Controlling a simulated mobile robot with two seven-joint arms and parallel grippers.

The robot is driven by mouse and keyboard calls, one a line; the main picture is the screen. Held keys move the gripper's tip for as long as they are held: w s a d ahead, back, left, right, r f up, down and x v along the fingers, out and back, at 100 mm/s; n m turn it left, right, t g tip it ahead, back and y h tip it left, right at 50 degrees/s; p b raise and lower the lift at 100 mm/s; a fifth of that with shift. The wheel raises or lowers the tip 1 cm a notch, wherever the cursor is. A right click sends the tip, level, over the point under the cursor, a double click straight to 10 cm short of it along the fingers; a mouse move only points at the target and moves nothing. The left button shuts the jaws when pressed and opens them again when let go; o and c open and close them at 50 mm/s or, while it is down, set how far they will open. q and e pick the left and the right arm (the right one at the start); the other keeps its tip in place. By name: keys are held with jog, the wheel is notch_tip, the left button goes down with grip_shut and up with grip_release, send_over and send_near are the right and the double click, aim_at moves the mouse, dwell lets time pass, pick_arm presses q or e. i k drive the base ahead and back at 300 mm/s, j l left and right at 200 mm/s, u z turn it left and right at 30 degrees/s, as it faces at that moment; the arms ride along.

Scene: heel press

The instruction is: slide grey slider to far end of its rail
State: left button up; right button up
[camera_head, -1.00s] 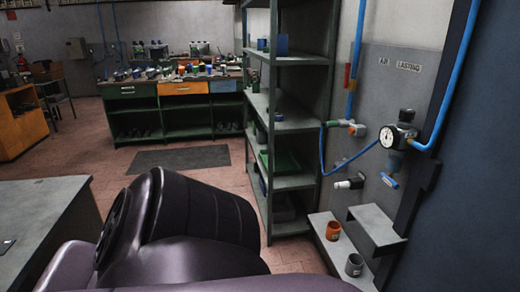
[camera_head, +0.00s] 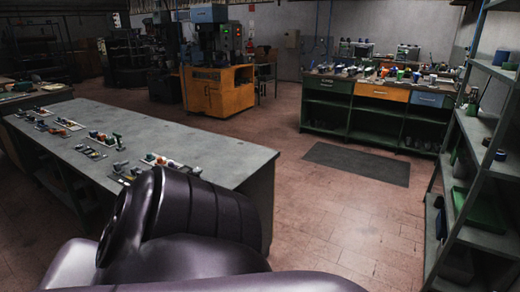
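I cannot make out a grey slider or its rail in the head view. A machine with an orange base (camera_head: 215,90) and a blue-topped head (camera_head: 208,14) stands across the room; it is too far to tell its parts. Dark purple links of my own arm fill the bottom of the view. Neither of my grippers shows.
A long grey table (camera_head: 200,140) with several small tool sets lies at left, close to my arm. A green workbench (camera_head: 330,117) stands at the back, a shelf rack (camera_head: 475,190) at right. The floor between them is open, with a dark mat (camera_head: 358,163).

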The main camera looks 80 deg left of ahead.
aim_at(118, 171)
jog(key=l+u, duration=0.15)
jog(key=u, duration=3.45)
